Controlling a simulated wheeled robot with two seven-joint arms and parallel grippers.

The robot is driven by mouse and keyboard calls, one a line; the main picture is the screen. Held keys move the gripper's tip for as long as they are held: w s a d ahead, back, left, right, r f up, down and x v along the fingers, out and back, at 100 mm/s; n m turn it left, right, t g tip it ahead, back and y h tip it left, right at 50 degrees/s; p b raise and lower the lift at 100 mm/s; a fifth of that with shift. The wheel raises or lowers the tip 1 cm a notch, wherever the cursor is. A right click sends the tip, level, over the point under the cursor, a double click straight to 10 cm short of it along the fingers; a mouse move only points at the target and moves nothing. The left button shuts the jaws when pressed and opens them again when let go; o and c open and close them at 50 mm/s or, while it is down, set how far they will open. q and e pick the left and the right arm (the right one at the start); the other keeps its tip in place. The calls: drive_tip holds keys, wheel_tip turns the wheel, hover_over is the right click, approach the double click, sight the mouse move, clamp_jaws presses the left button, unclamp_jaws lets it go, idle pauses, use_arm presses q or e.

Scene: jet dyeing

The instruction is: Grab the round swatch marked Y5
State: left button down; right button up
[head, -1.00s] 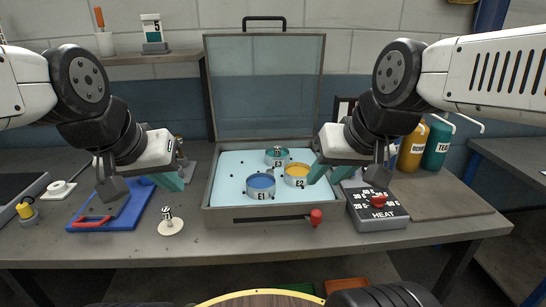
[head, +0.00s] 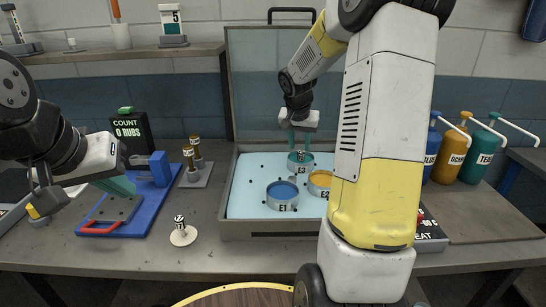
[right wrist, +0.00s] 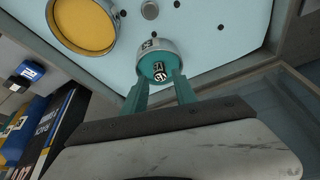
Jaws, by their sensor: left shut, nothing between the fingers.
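A small knob with a black-and-white label (head: 300,155) stands in the teal dye cup E3 (head: 302,167); its lettering is too small to read surely. In the right wrist view the knob (right wrist: 159,71) shows inside the cup's rim (right wrist: 153,47). My right gripper (head: 299,140) reaches down over this cup. Its teal fingers (right wrist: 158,82) are apart, one on each side of the knob, with gaps visible. My left gripper (head: 125,186) is shut and empty above the blue board (head: 140,212).
Cups E1 (head: 282,196), blue, and E2 (head: 320,184), orange, share the pale tray with E3. The raised clear lid (head: 262,85) stands behind. Several pump bottles (head: 483,150) stand at right. My right arm hides part of the tray and heat box (head: 430,235).

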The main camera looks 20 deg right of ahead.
sight(301, 153)
drive_tip(key=x, duration=0.8)
drive_tip(key=shift+w+d, duration=0.25)
drive_tip(key=shift+r, duration=0.1)
clamp_jaws()
